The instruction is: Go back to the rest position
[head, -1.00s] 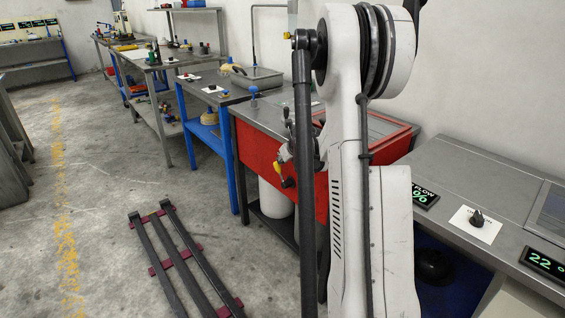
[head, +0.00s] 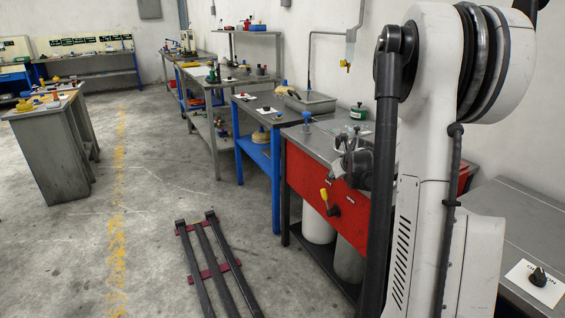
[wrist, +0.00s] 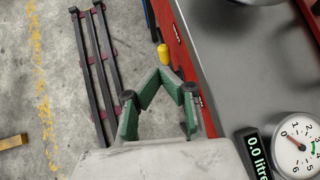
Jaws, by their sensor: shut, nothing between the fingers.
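My gripper (wrist: 167,76) shows in the wrist view, with green fingers closed together at the tips and nothing between them. It is above the floor beside the red-fronted bench (wrist: 178,48), which stands to its right. My white arm stands upright at the right of the head view and hides part of the red bench (head: 306,180). A dark part in front of that bench in the head view is too unclear to name.
A rack of dark rails (head: 212,262) lies on the floor, also in the wrist view (wrist: 84,62). A round gauge (wrist: 297,142) and a display (wrist: 256,155) sit at the wrist view's lower right. Grey cabinet (head: 50,148) at left; open floor between.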

